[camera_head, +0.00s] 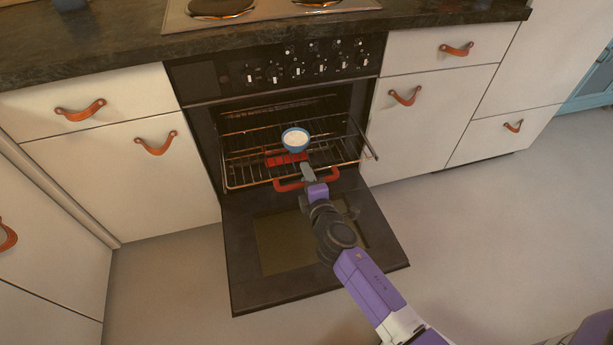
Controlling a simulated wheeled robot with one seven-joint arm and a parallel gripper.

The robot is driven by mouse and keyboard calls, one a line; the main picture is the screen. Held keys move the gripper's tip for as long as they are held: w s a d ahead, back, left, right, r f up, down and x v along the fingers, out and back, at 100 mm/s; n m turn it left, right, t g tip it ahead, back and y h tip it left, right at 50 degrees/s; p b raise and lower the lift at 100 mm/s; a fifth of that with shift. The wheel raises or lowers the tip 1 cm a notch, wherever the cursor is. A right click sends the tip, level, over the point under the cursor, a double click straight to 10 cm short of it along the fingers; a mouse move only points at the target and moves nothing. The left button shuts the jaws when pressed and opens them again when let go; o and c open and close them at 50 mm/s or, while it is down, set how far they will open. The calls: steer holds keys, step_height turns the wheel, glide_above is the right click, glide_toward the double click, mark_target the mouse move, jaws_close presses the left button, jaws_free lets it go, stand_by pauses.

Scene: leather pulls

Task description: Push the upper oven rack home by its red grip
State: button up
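The oven (212,135) stands open with its door (240,290) folded down. A wire oven rack (242,165) sits in the opening, with its front part reaching out over the door. A curved red grip (288,185) shows at the rack's front edge. A second red piece (275,160) lies farther back among the wires; I cannot tell which rack it belongs to. My gripper (306,168) is just above and behind the curved grip, in front of the second red piece. Contact and finger opening are unclear.
A blue bowl with white contents (295,139) stands on the rack just beyond my gripper. A metal rail (370,146) juts out at the right of the opening. White cabinets with leather pulls flank the oven. The floor (480,230) at the right is clear.

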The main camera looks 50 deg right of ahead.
steer(key=shift+d, duration=0.1)
jaws_close()
steer(key=shift+f, duration=0.15)
